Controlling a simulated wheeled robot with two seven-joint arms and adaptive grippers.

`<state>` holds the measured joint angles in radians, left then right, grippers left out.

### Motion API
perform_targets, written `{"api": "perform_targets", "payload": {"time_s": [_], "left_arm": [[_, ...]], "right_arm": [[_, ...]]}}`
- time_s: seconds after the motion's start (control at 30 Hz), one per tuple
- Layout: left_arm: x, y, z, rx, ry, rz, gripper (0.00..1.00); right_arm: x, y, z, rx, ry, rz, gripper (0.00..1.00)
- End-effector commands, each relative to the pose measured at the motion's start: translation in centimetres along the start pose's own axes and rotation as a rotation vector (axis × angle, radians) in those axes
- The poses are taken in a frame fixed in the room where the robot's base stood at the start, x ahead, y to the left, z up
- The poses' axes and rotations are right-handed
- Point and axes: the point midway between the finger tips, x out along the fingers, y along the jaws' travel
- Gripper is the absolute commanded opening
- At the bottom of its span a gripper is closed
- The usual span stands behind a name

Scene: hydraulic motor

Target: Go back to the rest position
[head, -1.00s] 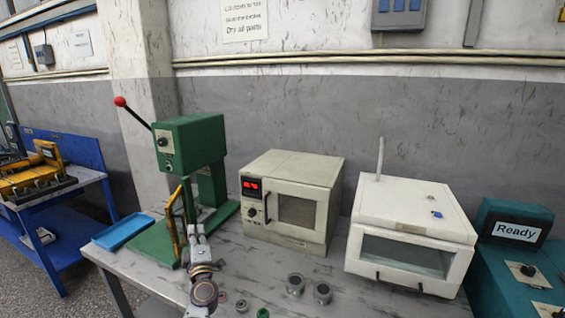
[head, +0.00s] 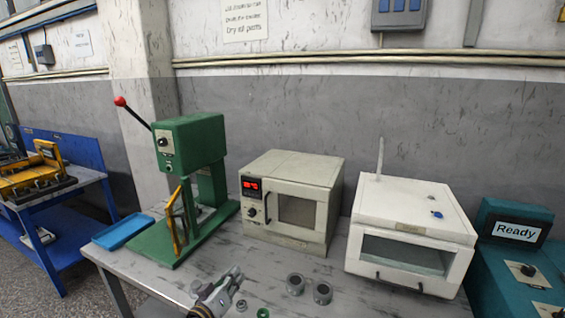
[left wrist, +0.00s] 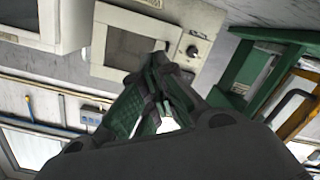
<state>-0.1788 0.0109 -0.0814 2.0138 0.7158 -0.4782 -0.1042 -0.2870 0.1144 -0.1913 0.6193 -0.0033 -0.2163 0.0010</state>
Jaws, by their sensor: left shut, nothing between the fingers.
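My left gripper (head: 234,274) is low at the front of the table in the head view, shut and empty. Its closed fingertips (left wrist: 156,66) also show in the left wrist view, with the small oven behind them. My left arm comes in from the bottom edge of the head view. The gripper is apart from the green press (head: 190,150) and the ovens. My right gripper is in neither view.
Two grey metal rings (head: 322,293) and a few smaller parts (head: 263,312) lie on the table right of the gripper. The small oven (head: 290,200), white chamber (head: 412,225) and blue tray (head: 122,231) stand around. A teal "Ready" unit (head: 515,232) is at right.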

Motion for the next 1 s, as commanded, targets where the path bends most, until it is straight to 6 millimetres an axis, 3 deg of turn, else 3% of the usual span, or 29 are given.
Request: {"api": "perform_targets", "payload": {"time_s": [0.2, 0.5, 0.8, 1.0], "left_arm": [[-3.2, -0.2, 4.6, 0.106, -0.205, -0.042, 0.00], [-8.9, -1.6, 9.8, 0.230, -0.481, -0.142, 0.00], [-16.3, -3.6, 13.3, 0.326, -0.744, -0.287, 0.00], [-20.8, -4.8, 14.2, 0.364, -0.879, -0.384, 0.00]], "right_arm": [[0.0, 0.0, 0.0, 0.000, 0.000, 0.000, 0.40], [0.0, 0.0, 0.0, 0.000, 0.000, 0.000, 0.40], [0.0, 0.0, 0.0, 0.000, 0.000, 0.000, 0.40], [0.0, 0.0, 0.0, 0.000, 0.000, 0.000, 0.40]]}}
